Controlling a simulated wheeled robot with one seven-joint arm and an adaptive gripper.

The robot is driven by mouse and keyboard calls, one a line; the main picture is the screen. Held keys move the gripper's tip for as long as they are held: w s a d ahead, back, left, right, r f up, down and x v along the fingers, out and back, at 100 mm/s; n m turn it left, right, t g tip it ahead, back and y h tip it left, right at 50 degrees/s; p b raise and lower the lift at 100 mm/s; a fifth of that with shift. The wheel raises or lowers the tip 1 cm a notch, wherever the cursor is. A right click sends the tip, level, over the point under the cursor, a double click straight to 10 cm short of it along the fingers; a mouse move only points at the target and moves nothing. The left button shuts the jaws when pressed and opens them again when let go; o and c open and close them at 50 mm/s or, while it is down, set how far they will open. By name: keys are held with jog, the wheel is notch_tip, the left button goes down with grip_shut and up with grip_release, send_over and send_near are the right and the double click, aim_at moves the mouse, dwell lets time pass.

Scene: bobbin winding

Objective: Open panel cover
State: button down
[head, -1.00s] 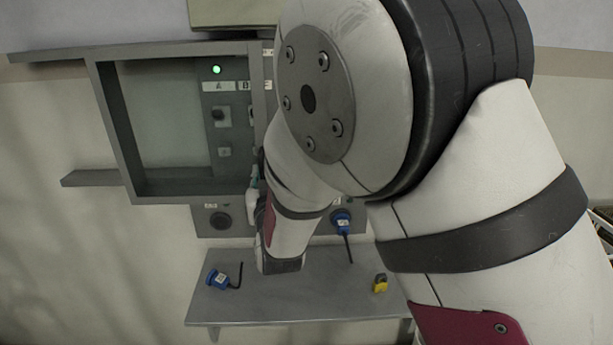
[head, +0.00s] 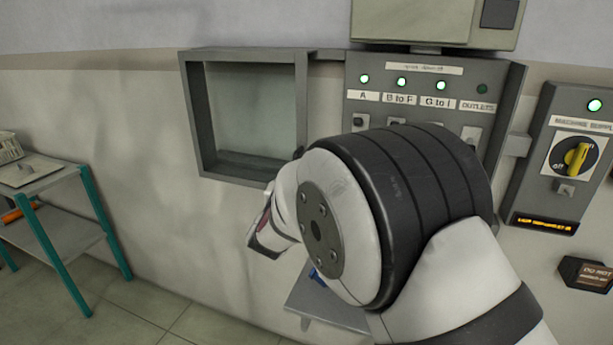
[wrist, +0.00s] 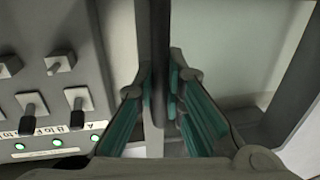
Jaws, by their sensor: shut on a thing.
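The panel cover (head: 193,115) is a grey rectangular frame with a clear window. In the head view it stands on the wall to the left of the control panel (head: 412,85), with a short gap between them. The panel's switches labelled A, B to F, G to I and OUTLETS are outside the cover, partly behind my arm. In the wrist view my gripper (wrist: 160,88) is shut on a vertical grey bar of the cover (wrist: 153,40), with a teal-padded finger on each side. My arm hides the gripper in the head view.
A machine supply box (head: 567,150) with a yellow rotary switch is at the right. A grey shelf (head: 330,308) is below the panel, mostly behind my arm. A teal-legged table (head: 75,250) stands at the far left. The wall left of the cover is clear.

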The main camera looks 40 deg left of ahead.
dwell(0.3)
jog(key=c, duration=1.7)
grip_release()
jog(key=shift+o, duration=0.2)
jog(key=v, duration=1.2)
jog(key=shift+w+r, duration=0.1)
